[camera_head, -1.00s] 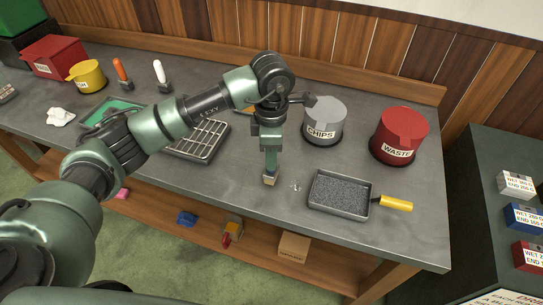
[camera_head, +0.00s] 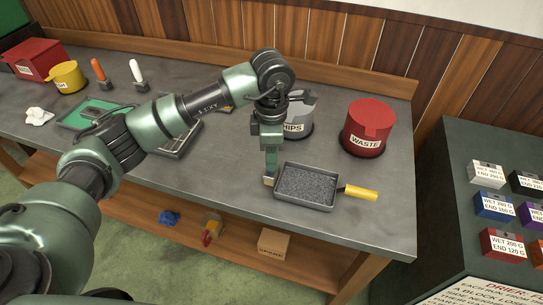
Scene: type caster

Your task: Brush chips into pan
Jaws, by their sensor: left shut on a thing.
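The pan (camera_head: 304,204) is a dark shallow tray with a yellow handle (camera_head: 361,193) pointing right. It lies on the bench and its floor looks grey and speckled; I cannot tell whether that is chips or its surface. My left gripper (camera_head: 270,162) points down, shut on a brush (camera_head: 268,181), of which only the pale lower end shows. The brush end is low over the bench, right beside the pan's left edge; I cannot tell whether they touch. No loose chips can be made out on the bench now. My right gripper is out of view.
Behind my left gripper stands the grey CHIPS can (camera_head: 299,118), partly hidden. The red WASTE can (camera_head: 368,127) is behind the pan. A slotted rack (camera_head: 178,139) lies to the left. The bench (camera_head: 375,228) is bare right of the pan, ending near a dark cabinet.

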